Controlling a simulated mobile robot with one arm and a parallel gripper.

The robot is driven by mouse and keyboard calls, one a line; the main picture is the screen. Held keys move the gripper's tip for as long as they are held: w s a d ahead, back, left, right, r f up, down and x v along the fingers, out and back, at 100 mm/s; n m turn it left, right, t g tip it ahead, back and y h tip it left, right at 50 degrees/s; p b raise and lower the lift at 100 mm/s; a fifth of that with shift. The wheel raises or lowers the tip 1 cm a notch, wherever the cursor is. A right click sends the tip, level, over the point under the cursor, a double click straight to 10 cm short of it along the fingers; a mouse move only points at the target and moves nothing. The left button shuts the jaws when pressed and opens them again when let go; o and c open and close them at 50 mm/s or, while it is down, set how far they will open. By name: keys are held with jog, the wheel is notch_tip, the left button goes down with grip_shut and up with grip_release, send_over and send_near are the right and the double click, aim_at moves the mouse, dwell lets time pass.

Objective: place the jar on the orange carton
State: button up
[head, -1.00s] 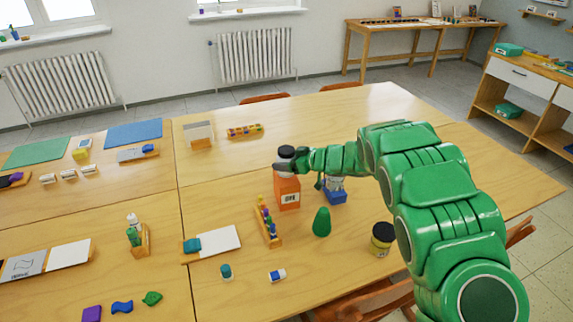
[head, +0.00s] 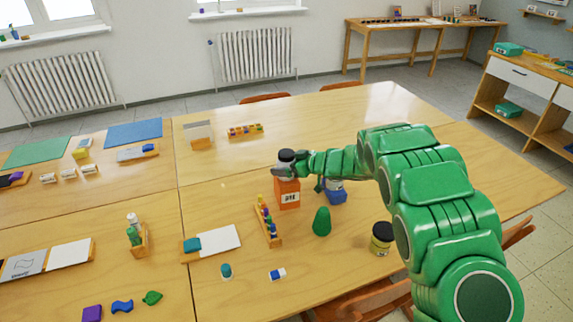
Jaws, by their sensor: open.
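A jar with a black lid (head: 286,156) stands upright at the top of the orange carton (head: 288,196), on the wooden table. Its lower part is mostly hidden by my gripper (head: 284,171). The jar looks to rest on the carton's top, though the contact is hidden. My gripper reaches in from the right at the height of the carton's top. Its fingers are open around or beside the jar's lower body; the small view does not show whether they touch it.
A blue item (head: 335,193) stands just right of the carton, partly behind my arm. A green cone (head: 321,222), a yellow jar with a black lid (head: 381,240) and a peg rack (head: 267,222) stand nearby.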

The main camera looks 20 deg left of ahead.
jog(key=v, duration=1.2)
